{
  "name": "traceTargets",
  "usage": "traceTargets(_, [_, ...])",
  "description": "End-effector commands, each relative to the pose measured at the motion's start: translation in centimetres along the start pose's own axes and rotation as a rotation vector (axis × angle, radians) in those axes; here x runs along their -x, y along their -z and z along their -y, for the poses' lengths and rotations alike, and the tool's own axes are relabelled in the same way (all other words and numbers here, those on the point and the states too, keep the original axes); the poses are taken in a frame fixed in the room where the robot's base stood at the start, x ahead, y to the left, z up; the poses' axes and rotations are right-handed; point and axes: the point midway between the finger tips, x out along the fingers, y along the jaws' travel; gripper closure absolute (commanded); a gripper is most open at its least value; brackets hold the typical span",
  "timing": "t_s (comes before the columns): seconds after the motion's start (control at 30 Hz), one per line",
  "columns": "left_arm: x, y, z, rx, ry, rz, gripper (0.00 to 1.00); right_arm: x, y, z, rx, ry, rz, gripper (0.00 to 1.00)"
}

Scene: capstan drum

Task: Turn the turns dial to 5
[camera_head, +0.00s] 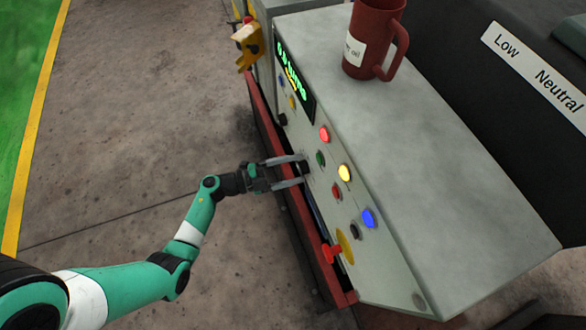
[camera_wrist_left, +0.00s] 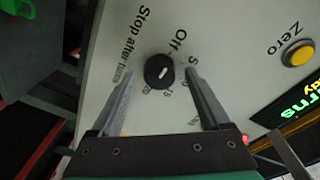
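The turns dial is a round black knob with a white pointer mark, in the left wrist view (camera_wrist_left: 155,63), on the pale panel marked "Stop after turns". It also shows as a small dark knob in the head view (camera_head: 304,167). The pointer slants up and right, on the side of "Off" and the first number; I cannot tell which mark it meets. My left gripper (camera_head: 295,170) is open, its fingers on either side of the dial, with gaps visible in the left wrist view. Some numbers around the dial are small and blurred. My right gripper is not in view.
Lit red (camera_head: 324,134), yellow (camera_head: 344,173) and blue (camera_head: 369,218) buttons sit near the dial. A green display (camera_head: 293,80) and a yellow Zero button (camera_wrist_left: 298,53) lie further along. A red mug (camera_head: 372,40) stands on the console top (camera_head: 440,160).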

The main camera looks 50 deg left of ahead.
Motion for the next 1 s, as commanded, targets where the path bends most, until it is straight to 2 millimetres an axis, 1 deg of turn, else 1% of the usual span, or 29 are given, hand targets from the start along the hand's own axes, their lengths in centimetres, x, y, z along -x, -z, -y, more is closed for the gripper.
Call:
traceTargets(0.03, [0.02, 0.0, -0.01, 0.0, 0.0, 0.0, 0.28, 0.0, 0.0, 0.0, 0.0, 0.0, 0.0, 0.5])
traceTargets(0.07, [0.02, 0.0, -0.01, 0.0, 0.0, 0.0, 0.33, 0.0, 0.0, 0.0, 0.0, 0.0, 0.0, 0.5])
traceTargets(0.1, [0.02, 0.0, -0.01, 0.0, 0.0, 0.0, 0.4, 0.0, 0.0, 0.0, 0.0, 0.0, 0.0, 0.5])
traceTargets(0.17, [0.03, 0.0, -0.01, 0.0, 0.0, 0.0, 0.51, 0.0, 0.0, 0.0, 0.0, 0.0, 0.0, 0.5])
traceTargets(0.2, [0.03, 0.0, -0.01, 0.0, 0.0, 0.0, 0.58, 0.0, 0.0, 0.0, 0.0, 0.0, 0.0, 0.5])
traceTargets(0.27, [0.04, 0.0, -0.02, 0.0, 0.0, 0.0, 0.69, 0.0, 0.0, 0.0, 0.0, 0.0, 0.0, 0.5])
traceTargets(0.3, [0.04, 0.0, -0.02, 0.0, 0.0, 0.0, 0.76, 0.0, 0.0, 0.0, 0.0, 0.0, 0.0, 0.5])
traceTargets(0.43, [0.04, 0.0, -0.02, 0.0, 0.0, 0.0, 1.0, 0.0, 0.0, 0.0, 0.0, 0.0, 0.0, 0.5])
traceTargets(0.77, [0.05, 0.04, 0.02, -0.031, -0.003, 0.002, 1.0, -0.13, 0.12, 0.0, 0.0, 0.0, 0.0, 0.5])
traceTargets(1.0, [0.05, 0.12, 0.11, -0.151, -0.014, 0.009, 1.0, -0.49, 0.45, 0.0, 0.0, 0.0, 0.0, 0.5])
